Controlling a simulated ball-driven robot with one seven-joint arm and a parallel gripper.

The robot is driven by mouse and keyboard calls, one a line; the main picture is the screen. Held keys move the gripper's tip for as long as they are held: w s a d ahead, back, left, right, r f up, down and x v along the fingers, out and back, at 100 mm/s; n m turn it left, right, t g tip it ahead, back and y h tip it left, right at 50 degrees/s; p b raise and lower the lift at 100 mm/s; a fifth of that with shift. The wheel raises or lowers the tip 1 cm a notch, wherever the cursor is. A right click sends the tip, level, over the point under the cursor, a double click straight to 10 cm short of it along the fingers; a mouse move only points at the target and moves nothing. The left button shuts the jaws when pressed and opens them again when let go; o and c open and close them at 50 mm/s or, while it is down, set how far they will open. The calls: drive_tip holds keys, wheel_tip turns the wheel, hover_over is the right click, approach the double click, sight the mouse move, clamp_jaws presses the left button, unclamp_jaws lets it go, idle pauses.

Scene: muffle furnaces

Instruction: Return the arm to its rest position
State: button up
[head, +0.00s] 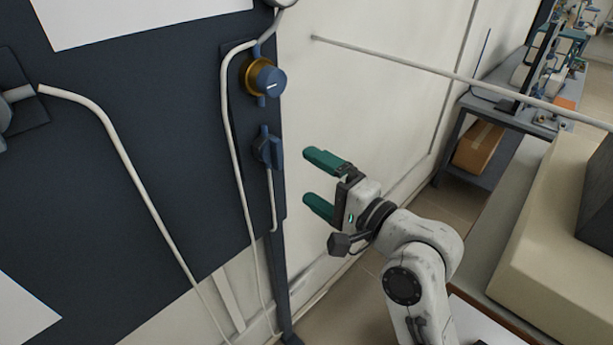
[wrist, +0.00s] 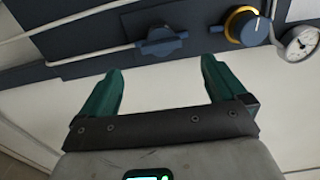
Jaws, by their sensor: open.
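My gripper (head: 312,178) is open and empty, with two green fingers spread apart. It is in front of the pale wall, to the right of the dark blue panel, in the head view. In the wrist view my gripper (wrist: 158,85) points toward the panel's edge, with a blue valve handle (wrist: 161,43) beyond the gap between the fingers. The fingers look apart from the handle. My white arm reaches up from the bottom of the head view.
The dark panel (head: 110,170) carries a blue knob with a yellow ring (head: 264,79), a blue valve handle (head: 268,150) and pale tubes. A gauge (wrist: 301,42) shows in the wrist view. A beige box-like unit (head: 560,230) stands at right. A carton (head: 478,146) sits on a shelf behind.

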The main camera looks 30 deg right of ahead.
idle(0.7)
drive_tip(key=s+d+f+n+g+h, duration=0.1)
drive_tip(key=s+f+n+g, duration=0.15)
drive_tip(key=f, duration=0.45)
drive_tip(key=s+f+n+g+h+b, duration=0.1)
drive_tip(key=s+f+n+g, duration=0.2)
drive_tip(key=f, duration=0.4)
drive_tip(key=s+d+f+n+g+h, duration=0.1)
drive_tip(key=s+f+n+g, duration=0.15)
drive_tip(key=s+f, duration=0.35)
drive_tip(key=s+d+f+n+g+h, duration=0.1)
drive_tip(key=s+f+n+g, duration=0.2)
drive_tip(key=s+f, duration=0.3)
drive_tip(key=s+d+f+n+g+h+b, duration=0.1)
drive_tip(key=s+f+g, duration=0.4)
drive_tip(key=s, duration=0.6)
drive_tip(key=shift+s+d+f+n+h, duration=0.35)
drive_tip(key=shift+d+f+n, duration=0.25)
drive_tip(key=shift+n, duration=0.3)
